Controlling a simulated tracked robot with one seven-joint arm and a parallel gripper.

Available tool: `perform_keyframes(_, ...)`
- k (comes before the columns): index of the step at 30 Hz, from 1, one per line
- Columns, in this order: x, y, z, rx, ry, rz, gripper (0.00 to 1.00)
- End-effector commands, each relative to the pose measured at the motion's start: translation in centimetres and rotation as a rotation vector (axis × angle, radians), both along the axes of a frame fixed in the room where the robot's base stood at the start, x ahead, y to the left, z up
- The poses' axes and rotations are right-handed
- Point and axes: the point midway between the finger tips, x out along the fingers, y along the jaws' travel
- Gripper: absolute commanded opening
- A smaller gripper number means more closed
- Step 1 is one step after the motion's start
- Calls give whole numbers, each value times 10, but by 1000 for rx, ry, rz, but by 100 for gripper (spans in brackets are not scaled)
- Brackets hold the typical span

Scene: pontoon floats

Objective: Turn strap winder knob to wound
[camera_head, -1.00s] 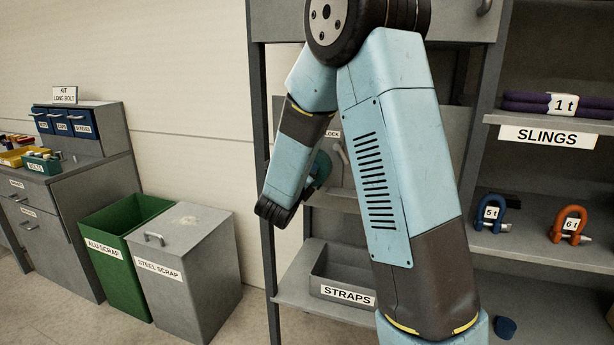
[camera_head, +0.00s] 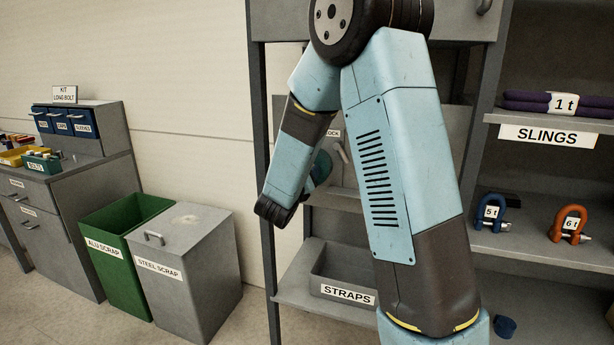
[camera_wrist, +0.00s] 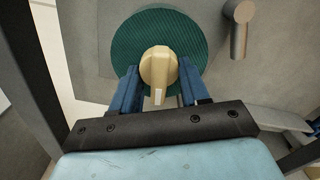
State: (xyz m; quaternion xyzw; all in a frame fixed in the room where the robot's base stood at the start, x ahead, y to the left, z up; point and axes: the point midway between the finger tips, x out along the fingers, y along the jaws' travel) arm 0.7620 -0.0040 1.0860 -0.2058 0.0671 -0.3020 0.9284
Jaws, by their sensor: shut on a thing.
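The strap winder knob (camera_wrist: 158,68) is a tan knob with a pale mark on its near end, in front of a round dark green ribbed disc (camera_wrist: 158,24) in the wrist view. My gripper (camera_wrist: 160,80) has its two blue fingers on either side of the knob and is shut on it. In the head view my arm hides the knob and the gripper's fingers. A bit of the green disc (camera_head: 322,167) shows behind my wrist there. Any markings for the knob's positions are not visible.
A grey lever handle (camera_wrist: 239,28) is on the panel right of the disc. A grey STRAPS bin (camera_head: 345,292) stands on the shelf below. A dark rack post (camera_head: 264,180) runs close to my wrist. Scrap bins (camera_head: 190,260) stand on the floor to the left.

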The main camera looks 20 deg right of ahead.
Motion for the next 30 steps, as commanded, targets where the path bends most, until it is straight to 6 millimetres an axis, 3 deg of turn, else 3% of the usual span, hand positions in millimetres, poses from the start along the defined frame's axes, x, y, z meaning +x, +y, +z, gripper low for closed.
perform_keyframes(9,0,0,-3,2,6,1,15)
perform_keyframes(10,0,0,-3,2,6,1,46)
perform_keyframes(18,0,0,-1,0,2,0,71)
perform_keyframes(30,-9,8,0,1,-1,2,71)
